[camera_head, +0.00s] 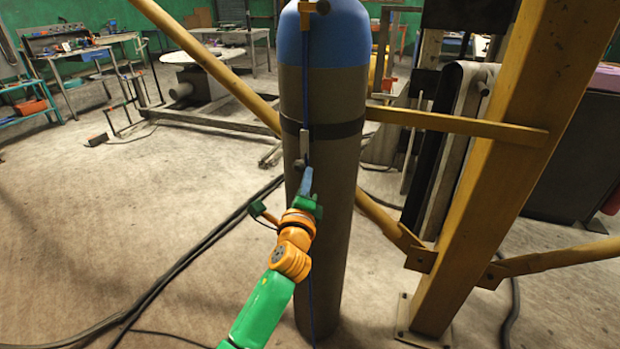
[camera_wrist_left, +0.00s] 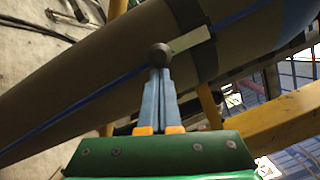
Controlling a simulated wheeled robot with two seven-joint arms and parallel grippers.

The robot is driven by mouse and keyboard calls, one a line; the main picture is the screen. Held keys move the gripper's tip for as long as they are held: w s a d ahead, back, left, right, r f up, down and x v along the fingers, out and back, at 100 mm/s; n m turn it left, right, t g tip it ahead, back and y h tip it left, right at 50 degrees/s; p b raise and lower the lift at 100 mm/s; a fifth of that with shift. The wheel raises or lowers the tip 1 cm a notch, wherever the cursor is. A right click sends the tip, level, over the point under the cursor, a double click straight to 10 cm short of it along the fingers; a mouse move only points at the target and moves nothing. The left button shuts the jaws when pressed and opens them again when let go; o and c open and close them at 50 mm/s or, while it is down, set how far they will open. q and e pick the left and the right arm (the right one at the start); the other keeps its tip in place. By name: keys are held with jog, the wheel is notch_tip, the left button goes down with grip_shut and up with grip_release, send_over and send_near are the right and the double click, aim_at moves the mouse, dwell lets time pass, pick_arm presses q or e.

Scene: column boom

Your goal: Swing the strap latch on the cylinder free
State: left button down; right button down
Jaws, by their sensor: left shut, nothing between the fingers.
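The tall cylinder (camera_head: 335,215), grey-brown with a blue top, stands upright in the middle of the head view. A black strap (camera_head: 345,130) goes around it. The strap latch (camera_head: 304,144) is a short light metal plate with a dark round knob at its lower end, lying along the cylinder's front. It also shows in the wrist view as a pale plate (camera_wrist_left: 190,39) with the knob (camera_wrist_left: 161,54). My left gripper (camera_head: 307,172) is shut and empty, its blue fingertips (camera_wrist_left: 160,72) right at the knob. I cannot tell whether they touch it. My right gripper is not in view.
A yellow column (camera_head: 490,170) and its yellow braces (camera_head: 450,123) stand right of and behind the cylinder. A thin blue line (camera_head: 305,75) runs down the cylinder's front. Black cables (camera_head: 200,250) lie on the floor at left. Open floor (camera_head: 110,220) lies to the left.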

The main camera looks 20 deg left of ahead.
pick_arm(q)
jog(key=shift+a, duration=0.15)
jog(key=a+r+m+t+h, duration=0.2)
jog(key=a+m+h, duration=0.3)
jog(key=m, duration=1.3)
jog(key=shift+w+a+r, duration=0.15)
jog(key=shift+a+r, duration=0.55)
jog(key=shift+a, duration=1.45)
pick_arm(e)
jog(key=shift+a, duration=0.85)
pick_arm(q)
jog(key=shift+m, duration=0.3)
